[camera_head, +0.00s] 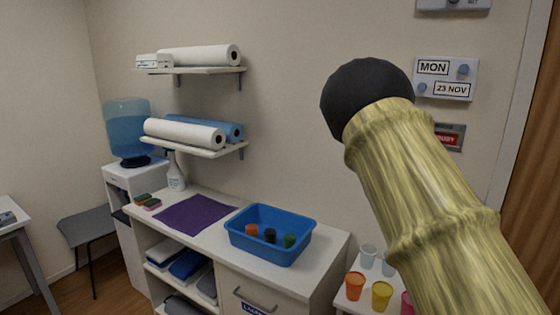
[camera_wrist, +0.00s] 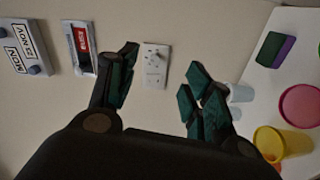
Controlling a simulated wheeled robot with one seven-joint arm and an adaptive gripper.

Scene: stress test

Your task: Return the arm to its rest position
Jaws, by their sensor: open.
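My arm (camera_head: 430,200) rises large at the right of the head view, with a bamboo-like surface and a black rounded joint (camera_head: 365,90). My gripper (camera_wrist: 162,80) shows in the wrist view with its two dark green-padded fingers spread apart. Nothing is between the fingers. Beyond them is the wall with a white socket plate (camera_wrist: 155,66). My gripper cannot be made out in the head view.
A counter (camera_head: 315,255) holds a blue bin (camera_head: 245,245) with small items and a purple mat (camera_head: 178,222). Coloured cups, including a yellow cup (camera_head: 381,296), stand at lower right. A calendar sign (camera_head: 445,79) hangs on the wall. Shelves (camera_head: 205,151) hold rolls.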

